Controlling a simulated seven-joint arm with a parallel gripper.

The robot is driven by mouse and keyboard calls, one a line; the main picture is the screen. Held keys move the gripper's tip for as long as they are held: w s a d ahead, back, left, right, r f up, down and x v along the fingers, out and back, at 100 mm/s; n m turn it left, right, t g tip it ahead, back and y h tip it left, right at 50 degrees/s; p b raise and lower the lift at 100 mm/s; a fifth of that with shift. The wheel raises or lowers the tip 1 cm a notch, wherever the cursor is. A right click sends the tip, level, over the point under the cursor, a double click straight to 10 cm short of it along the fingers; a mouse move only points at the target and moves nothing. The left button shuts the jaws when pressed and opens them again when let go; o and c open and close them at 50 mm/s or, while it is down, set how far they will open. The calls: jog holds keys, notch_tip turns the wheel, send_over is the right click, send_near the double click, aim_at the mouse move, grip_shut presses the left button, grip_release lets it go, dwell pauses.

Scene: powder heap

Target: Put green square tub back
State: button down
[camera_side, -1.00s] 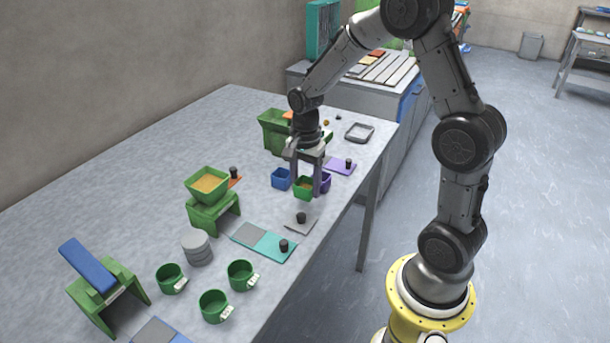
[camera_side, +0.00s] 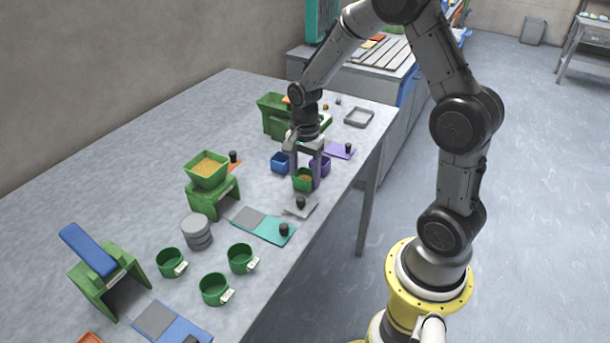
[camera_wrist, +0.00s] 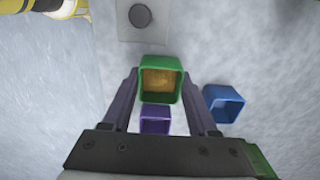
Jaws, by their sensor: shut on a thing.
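The green square tub (camera_side: 303,183) holds tan powder and is between the fingers of my gripper (camera_side: 304,174). In the wrist view the tub (camera_wrist: 161,80) sits upright between the two fingertips of my gripper (camera_wrist: 160,82), which is shut on it. In the side view it is close to the table top; I cannot tell whether it touches. A purple square tub (camera_side: 320,163) stands just behind it and shows below it in the wrist view (camera_wrist: 155,120). A blue square tub (camera_side: 280,162) stands to the left, and at right in the wrist view (camera_wrist: 223,103).
A grey plate with a black knob (camera_side: 300,207) lies just in front of the tub. A purple plate (camera_side: 341,150) lies behind right. A green hopper on a stand (camera_side: 208,170), grey discs (camera_side: 196,232) and green cups (camera_side: 241,258) stand to the left. The table's front edge is near.

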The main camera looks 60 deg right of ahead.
jog(key=shift+f, duration=0.6)
dwell(0.6)
jog(key=shift+c, duration=0.5)
grip_release()
jog(key=shift+o, duration=0.5)
jog(key=shift+r, duration=0.15)
jog(key=shift+r, duration=3.4)
jog(key=shift+a, duration=0.1)
